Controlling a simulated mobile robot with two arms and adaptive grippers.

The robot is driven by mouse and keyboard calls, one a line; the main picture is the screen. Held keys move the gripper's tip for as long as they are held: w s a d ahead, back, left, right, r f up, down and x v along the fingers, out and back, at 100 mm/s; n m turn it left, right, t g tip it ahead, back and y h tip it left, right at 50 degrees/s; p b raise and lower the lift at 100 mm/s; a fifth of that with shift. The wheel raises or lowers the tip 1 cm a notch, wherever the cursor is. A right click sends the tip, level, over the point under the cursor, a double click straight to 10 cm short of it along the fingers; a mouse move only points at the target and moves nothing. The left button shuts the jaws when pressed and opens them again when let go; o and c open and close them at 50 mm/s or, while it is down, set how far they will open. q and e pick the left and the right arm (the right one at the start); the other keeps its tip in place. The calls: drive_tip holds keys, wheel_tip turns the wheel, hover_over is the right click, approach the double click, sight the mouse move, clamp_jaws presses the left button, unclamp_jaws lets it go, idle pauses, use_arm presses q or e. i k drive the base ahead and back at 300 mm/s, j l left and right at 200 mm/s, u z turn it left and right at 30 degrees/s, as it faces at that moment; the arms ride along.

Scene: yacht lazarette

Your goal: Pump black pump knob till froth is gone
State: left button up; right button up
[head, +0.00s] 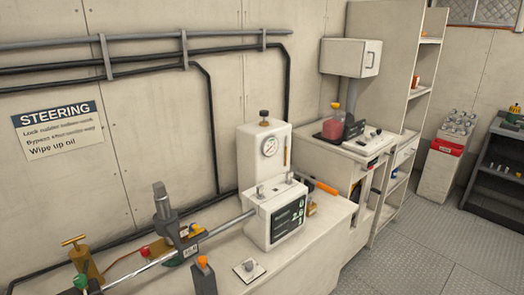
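A white pump unit (252,143) with a round dial gauge (269,146) stands on the bench against the wall. A dark knob (264,114) on a brass-coloured collar sits on its top. I cannot tell which of these is the black pump knob. A white box with a dark screen (288,220) stands in front of the gauge unit. No froth can be made out. Neither of my grippers is in view.
A metal rod (220,228) runs left from the screen box past an upright grey cylinder (163,202). A brass T-handle valve (82,262) and an orange-topped grey block (203,275) stand nearby. A red-liquid container (332,128) sits on the far counter. Floor at right is clear.

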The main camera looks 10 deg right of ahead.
sight(264, 113)
drive_tip(key=i+l+u, duration=0.15)
drive_tip(key=i+l, duration=0.15)
drive_tip(key=i+l+u, duration=0.1)
drive_tip(key=i+l, duration=0.15)
drive_tip(key=l, duration=0.25)
drive_tip(key=i+l+u, duration=0.15)
drive_tip(key=l, duration=0.3)
drive_tip(key=i, duration=0.1)
